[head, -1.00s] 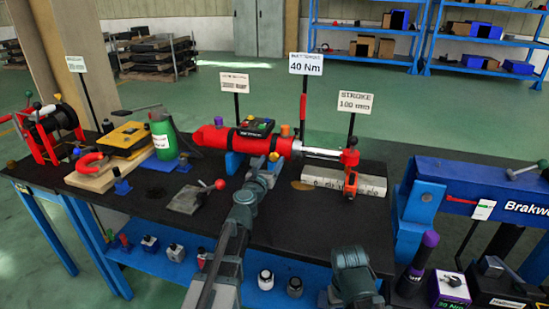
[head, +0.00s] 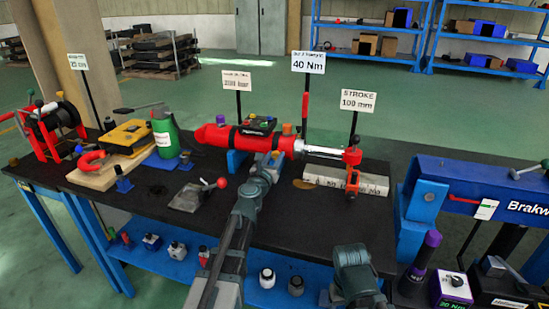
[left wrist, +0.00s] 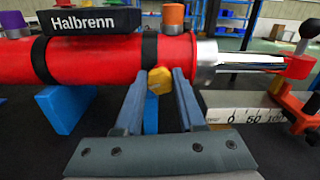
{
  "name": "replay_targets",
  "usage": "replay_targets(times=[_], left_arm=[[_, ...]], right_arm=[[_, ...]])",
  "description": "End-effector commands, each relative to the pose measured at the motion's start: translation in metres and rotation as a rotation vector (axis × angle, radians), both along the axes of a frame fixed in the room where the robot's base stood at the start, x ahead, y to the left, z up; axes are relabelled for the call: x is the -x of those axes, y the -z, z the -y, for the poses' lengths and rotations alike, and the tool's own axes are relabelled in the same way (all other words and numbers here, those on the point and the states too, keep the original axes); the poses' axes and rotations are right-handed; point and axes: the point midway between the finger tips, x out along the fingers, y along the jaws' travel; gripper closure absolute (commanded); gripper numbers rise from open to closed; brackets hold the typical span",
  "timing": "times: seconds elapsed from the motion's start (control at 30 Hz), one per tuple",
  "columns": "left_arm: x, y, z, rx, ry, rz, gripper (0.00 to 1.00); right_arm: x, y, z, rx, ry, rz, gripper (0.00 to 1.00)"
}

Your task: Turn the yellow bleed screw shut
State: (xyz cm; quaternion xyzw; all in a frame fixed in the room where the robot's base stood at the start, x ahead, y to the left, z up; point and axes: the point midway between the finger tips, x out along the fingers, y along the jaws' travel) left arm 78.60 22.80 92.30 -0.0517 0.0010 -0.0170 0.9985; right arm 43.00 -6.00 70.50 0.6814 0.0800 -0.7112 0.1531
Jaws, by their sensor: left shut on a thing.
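The yellow bleed screw (left wrist: 159,80) sits on the near side of the red cylinder (left wrist: 105,62), low on its body near the right end. In the left wrist view my left gripper (left wrist: 158,84) has its two fingers on either side of the screw, shut on it. In the head view the left gripper (head: 272,160) reaches the front of the red cylinder (head: 245,139) from below and hides the screw. My right arm shows at the bottom right of the head view, but its fingers are not visible.
A blue support (left wrist: 62,104) holds the cylinder left of my fingers. A silver rod (head: 322,152) runs right over a marked scale block (head: 345,178). A red-knobbed lever plate (head: 190,197) lies left of my arm. The black bench top (head: 300,230) is clear in front.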

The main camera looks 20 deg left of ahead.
Motion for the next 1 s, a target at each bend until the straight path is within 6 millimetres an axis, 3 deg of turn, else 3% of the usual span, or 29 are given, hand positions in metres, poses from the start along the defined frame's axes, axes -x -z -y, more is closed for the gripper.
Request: replay_targets(times=[0.37, 1.0], left_arm=[[0.0002, 0.0000, 0.0006, -0.137, 0.000, 0.005, 1.00], [0.0006, 0.0009, 0.0029, -0.732, 0.000, 0.025, 1.00]], right_arm=[[0.0000, 0.0001, 0.0000, 0.000, 0.000, 0.000, 0.31], [0.0000, 0.0010, 0.0000, 0.000, 0.000, 0.000, 0.31]])
